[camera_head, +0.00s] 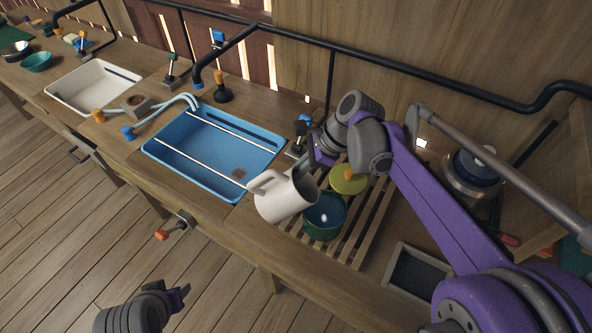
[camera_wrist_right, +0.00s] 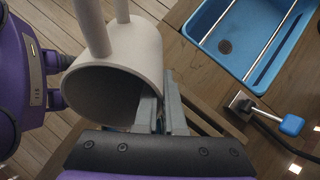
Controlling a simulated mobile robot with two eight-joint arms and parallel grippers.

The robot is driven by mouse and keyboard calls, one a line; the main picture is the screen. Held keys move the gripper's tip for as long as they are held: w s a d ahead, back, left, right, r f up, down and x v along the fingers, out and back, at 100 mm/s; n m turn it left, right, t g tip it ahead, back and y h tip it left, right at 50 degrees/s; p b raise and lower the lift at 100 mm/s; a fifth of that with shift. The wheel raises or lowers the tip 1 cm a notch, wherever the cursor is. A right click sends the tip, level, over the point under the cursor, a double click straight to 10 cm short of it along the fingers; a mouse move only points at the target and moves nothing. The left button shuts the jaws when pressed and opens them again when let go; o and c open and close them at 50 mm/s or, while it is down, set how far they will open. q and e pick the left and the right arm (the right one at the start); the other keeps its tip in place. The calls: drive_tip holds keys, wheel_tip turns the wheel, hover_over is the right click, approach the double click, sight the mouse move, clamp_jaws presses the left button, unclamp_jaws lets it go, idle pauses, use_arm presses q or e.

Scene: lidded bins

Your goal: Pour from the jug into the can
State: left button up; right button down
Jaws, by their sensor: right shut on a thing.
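A white jug (camera_head: 287,197) is held tilted beside and partly over the can, its handle towards the upper left. My right gripper (camera_head: 314,163) is shut on the jug at its rim. In the right wrist view the jug (camera_wrist_right: 141,48) shows its dark open mouth, with the gripper's fingers (camera_wrist_right: 165,112) at the wall. The dark green can (camera_head: 322,228) stands open on a slatted wooden rack, its inside blue; the jug is close to its left rim. I cannot tell whether anything flows. My left gripper (camera_head: 181,292) is low over the floor, away from the counter; its jaws are unclear.
A yellow-green lid (camera_head: 349,181) with an orange knob lies behind the can on the rack (camera_head: 362,230). A blue sink (camera_head: 187,181) is left of the jug. A grey tray (camera_head: 391,270) is at the right front. A black rail runs behind the counter.

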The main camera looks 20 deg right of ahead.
drive_tip(key=shift+w+a+r+h+p, duration=0.2)
drive_tip(key=shift+a+r+h+p, duration=0.1)
drive_tip(key=shift+r+h, duration=0.25)
use_arm(q)
drive_tip(key=shift+w+r, duration=0.35)
drive_tip(key=shift+r, duration=0.4)
use_arm(e)
drive_tip(key=shift+d+f+h, duration=0.15)
drive_tip(key=shift+f+h, duration=0.05)
drive_tip(key=shift+h, duration=0.05)
use_arm(q)
drive_tip(key=shift+s+r, duration=0.1)
use_arm(e)
drive_tip(key=shift+s+r, duration=0.1)
drive_tip(key=shift+s, duration=0.05)
drive_tip(key=shift+r+h, duration=0.25)
drive_tip(key=shift+h, duration=0.05)
drive_tip(key=shift+a+r+g+h+p, duration=0.35)
drive_tip(key=shift+g+h+p, duration=0.2)
drive_tip(key=shift+h, duration=0.35)
use_arm(q)
drive_tip(key=shift+w+r, duration=0.5)
drive_tip(key=shift+r, duration=0.35)
use_arm(e)
drive_tip(key=shift+w+d+h, duration=0.15)
drive_tip(key=shift+w+h, duration=0.05)
drive_tip(key=shift+h, duration=0.2)
